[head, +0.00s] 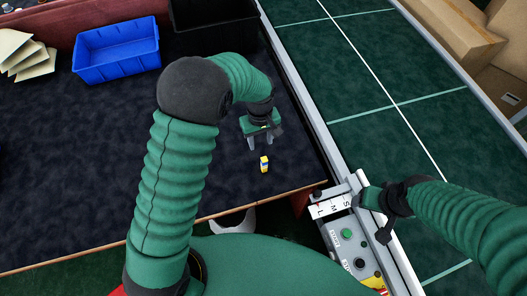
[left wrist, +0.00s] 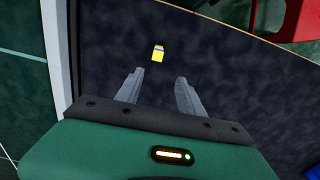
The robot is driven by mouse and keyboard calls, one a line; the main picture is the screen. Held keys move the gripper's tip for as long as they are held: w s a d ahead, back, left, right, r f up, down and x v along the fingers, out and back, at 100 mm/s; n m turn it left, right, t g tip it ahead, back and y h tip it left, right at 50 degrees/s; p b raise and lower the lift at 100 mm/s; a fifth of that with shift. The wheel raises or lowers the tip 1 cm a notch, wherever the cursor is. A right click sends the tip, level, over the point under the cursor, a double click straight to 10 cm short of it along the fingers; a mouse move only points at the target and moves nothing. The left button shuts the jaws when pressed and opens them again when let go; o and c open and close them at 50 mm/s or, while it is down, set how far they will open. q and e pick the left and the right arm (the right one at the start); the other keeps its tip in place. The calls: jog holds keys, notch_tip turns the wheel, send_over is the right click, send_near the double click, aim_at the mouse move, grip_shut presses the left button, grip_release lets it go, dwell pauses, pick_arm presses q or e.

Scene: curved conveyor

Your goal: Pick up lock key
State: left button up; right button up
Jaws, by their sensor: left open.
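The lock key (head: 264,164) is a small yellow piece with a pale and blue band. It lies on the dark table top near the front edge, and it also shows in the left wrist view (left wrist: 158,53). My left gripper (head: 262,144) is open and empty, with its fingers pointing toward the key. In the left wrist view the key lies just beyond the gap between the two fingertips (left wrist: 159,76), apart from both. My right gripper (head: 376,212) is over the control panel at the right; its finger opening is not clear.
A blue bin (head: 117,52) and a black bin (head: 212,25) stand at the back of the dark table (head: 70,150). A green conveyor (head: 370,70) with a metal rail runs along the right. A panel with buttons (head: 346,235) is at its near end. Table around the key is clear.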

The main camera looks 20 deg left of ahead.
pick_arm(q)
send_over(264, 159)
notch_tip(264, 159, down, 4)
jog(key=shift+s+a+f, duration=0.15)
jog(key=shift+f, duration=0.05)
notch_tip(264, 159, down, 8)
jog(key=shift+p, duration=0.9)
jog(key=shift+f, duration=0.5)
jog(key=shift+w+d, duration=0.2)
jog(key=shift+c, duration=0.8)
jog(key=shift+d, duration=0.25)
jog(key=c, duration=0.5)
jog(key=shift+s+r, duration=0.1)
grip_shut()
jog(key=shift+a, duration=0.35)
pick_arm(e)
jog(key=shift+s+d+r, duration=0.1)
jog(key=shift+d+r, duration=0.45)
jog(key=shift+r, duration=0.3)
